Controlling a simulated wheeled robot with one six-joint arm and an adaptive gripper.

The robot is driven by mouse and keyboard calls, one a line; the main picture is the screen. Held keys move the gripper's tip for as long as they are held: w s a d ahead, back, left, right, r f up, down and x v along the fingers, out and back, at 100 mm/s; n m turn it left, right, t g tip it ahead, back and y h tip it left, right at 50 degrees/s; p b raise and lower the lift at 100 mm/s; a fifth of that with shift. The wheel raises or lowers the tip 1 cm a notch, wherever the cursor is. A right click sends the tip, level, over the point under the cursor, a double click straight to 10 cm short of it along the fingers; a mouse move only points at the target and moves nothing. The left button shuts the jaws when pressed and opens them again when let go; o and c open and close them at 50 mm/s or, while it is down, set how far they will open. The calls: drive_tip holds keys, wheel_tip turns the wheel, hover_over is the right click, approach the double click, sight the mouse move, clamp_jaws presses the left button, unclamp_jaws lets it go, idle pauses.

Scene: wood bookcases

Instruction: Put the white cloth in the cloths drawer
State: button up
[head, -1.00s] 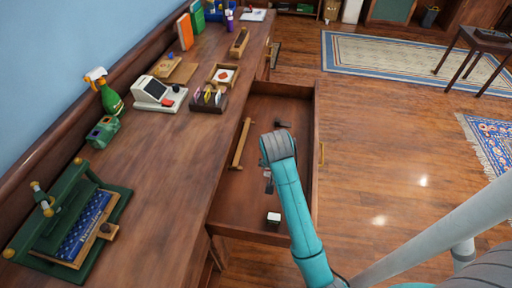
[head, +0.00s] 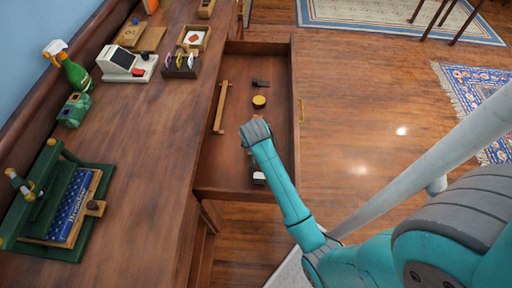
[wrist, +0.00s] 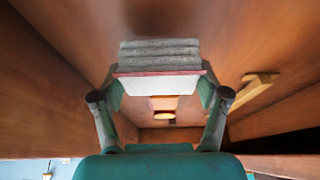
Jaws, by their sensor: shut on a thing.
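My gripper (wrist: 160,88) is shut on a folded, layered thing (wrist: 160,52) in the wrist view. It looks like the white cloth: shaded grey-white folds, a reddish strip and a pale face. An open wooden drawer (head: 233,150) stands out from the desk in the head view. My wrist is above the drawer, and the fingers and cloth are hidden there. Whether the cloth touches the drawer floor I cannot tell, nor whether this drawer is the cloths drawer.
The drawer holds a wooden stick (head: 221,107), a round yellow-topped thing (head: 259,101), a small dark thing (head: 261,84) and a white-and-black block (head: 259,178). The desk (head: 150,140) carries a green press (head: 35,205), a spray bottle (head: 74,73) and a card reader (head: 126,63).

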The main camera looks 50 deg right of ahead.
drive_tip(key=shift+f, duration=1.15)
drive_tip(key=shift+f, duration=0.1)
drive_tip(key=o, duration=1.1)
drive_tip(key=v, duration=1.2)
